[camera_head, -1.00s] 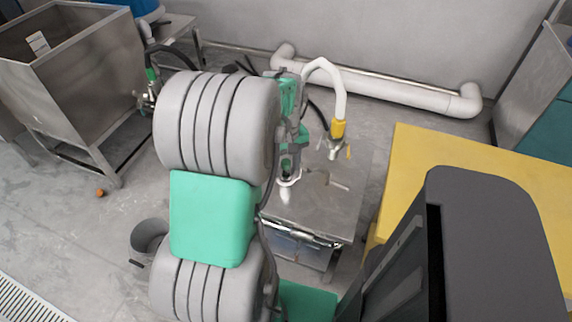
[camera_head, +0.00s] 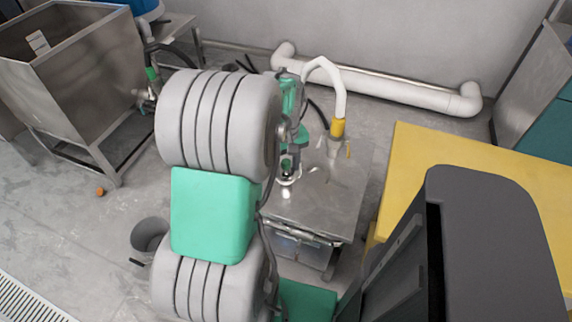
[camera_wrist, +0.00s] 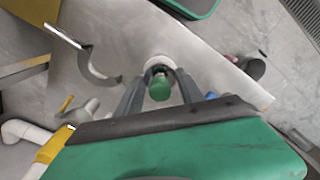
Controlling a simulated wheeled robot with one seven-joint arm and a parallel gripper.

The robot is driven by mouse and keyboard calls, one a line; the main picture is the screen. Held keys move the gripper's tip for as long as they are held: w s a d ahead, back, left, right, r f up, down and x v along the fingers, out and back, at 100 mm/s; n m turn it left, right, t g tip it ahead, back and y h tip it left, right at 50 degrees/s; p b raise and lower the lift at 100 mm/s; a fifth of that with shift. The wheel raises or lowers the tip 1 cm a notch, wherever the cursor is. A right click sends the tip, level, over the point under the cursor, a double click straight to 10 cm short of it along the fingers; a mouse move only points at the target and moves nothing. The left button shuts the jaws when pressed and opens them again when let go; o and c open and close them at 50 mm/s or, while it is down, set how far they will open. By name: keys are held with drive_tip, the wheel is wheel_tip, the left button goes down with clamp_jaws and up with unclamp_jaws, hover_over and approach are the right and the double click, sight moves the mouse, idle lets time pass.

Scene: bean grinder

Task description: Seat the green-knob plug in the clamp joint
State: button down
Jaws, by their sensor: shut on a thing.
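In the wrist view, my gripper (camera_wrist: 160,82) is shut on the green-knob plug (camera_wrist: 160,90). The round green knob sits between the two dark fingers, with a pale round part just beyond it. Below it is the steel table top (camera_wrist: 115,25). An open, curved metal clamp piece (camera_wrist: 98,72) with a straight arm lies left of the fingers, apart from them; I cannot tell whether it belongs to the clamp joint. In the head view, my gripper (camera_head: 288,170) is over the left part of the steel table, partly hidden by my arm. The plug's underside is hidden.
A white hose with a yellow collar (camera_head: 338,128) stands at the table's back right. A yellow surface (camera_head: 450,170) lies to the right. A steel hopper (camera_head: 75,75) stands far left, and a grey bucket (camera_head: 150,235) is on the floor. The table's right half looks mostly clear.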

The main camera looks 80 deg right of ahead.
sight(286, 161)
drive_tip(key=shift+f+b, duration=0.3)
drive_tip(key=shift+f, duration=0.3)
drive_tip(key=c, duration=0.7)
unclamp_jaws()
drive_tip(key=shift+o, duration=0.2)
wheel_tip(286, 161, up, 8)
drive_tip(key=shift+f+p, duration=0.1)
drive_tip(key=shift+p, duration=0.3)
